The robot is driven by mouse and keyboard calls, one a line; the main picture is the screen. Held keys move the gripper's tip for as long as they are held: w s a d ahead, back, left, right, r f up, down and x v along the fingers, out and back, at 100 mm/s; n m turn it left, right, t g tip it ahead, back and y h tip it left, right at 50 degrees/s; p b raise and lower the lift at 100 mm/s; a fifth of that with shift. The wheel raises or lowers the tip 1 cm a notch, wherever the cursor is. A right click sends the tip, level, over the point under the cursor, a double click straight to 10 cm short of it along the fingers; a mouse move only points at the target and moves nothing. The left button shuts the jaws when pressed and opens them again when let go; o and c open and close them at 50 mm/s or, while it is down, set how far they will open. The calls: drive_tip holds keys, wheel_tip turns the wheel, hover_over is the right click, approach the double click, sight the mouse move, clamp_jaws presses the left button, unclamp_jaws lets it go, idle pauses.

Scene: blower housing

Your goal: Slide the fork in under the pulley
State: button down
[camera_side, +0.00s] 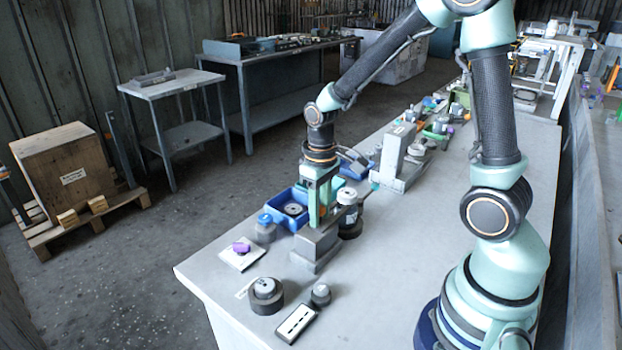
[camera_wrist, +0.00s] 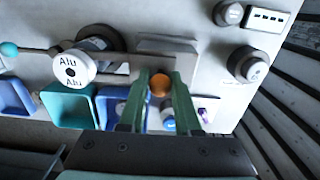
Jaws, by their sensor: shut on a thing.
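My gripper (camera_side: 320,222) points down over a grey block (camera_side: 312,252) near the table's front. In the wrist view, the green fingers of my gripper (camera_wrist: 158,98) are shut around an orange-brown round end, which I take for the fork's handle (camera_wrist: 160,84). A grey bar (camera_wrist: 112,78) runs left from the fingers towards a white round part marked "Alu", apparently the pulley (camera_wrist: 72,68). The pulley shows in the side view (camera_side: 347,196) above a dark round body, just right of my gripper. Whether the bar lies under the pulley or beside it, I cannot tell.
Blue bins (camera_side: 290,207) stand left of and behind my gripper. A grey upright housing (camera_side: 398,157) stands further back. A dark ring part (camera_side: 266,296) and a small panel (camera_side: 297,323) lie at the front. The table is bare to the right.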

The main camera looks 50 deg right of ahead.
drive_tip(key=shift+d, duration=1.3)
drive_tip(key=c, duration=0.9)
unclamp_jaws()
